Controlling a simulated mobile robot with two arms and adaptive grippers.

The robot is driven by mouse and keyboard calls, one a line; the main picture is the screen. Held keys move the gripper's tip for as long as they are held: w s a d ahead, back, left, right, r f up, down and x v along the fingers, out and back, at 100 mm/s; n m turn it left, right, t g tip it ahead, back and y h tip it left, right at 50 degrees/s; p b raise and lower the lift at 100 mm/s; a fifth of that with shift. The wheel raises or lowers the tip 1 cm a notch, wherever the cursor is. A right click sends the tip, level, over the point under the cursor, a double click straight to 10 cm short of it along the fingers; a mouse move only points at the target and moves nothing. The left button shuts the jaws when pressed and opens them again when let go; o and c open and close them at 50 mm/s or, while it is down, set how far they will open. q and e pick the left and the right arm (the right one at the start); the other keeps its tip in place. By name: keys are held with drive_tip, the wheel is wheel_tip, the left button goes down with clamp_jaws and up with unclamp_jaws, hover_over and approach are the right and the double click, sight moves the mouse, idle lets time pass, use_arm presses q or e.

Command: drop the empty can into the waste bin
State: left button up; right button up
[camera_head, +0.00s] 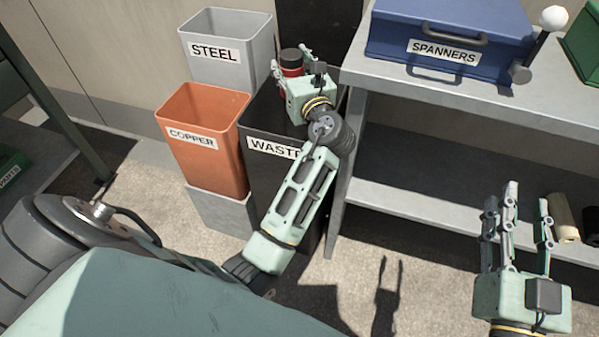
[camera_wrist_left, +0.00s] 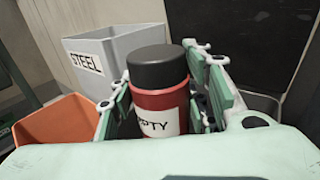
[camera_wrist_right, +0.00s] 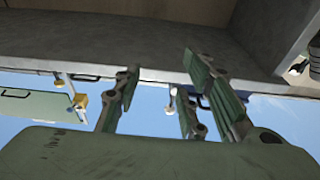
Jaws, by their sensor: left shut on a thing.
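The empty can (camera_wrist_left: 160,95) is red with a black cap and a white label partly reading "EMPTY". My left gripper (camera_head: 293,62) is shut around it and holds it upright. The can also shows in the head view (camera_head: 291,62), above the far part of the black waste bin (camera_head: 262,170). The bin's "WASTE" label is partly covered by my left arm, and its opening is largely hidden. My right gripper (camera_head: 516,205) is open and empty, low at the right in front of the bench. Its spread fingers show in the right wrist view (camera_wrist_right: 165,95).
An orange copper bin (camera_head: 200,150) stands left of the waste bin, with a grey steel bin (camera_head: 225,65) behind. A grey bench (camera_head: 430,95) on the right carries a blue spanners box (camera_head: 450,30). Cylinders (camera_head: 565,218) lie on its lower shelf.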

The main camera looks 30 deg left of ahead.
drive_tip(key=shift+s+r+t, duration=0.15)
drive_tip(key=shift+r+t, duration=0.15)
drive_tip(key=shift+r, duration=0.3)
use_arm(q)
drive_tip(key=o, duration=1.2)
drive_tip(key=shift+f, duration=0.1)
use_arm(e)
drive_tip(key=shift+r, duration=0.1)
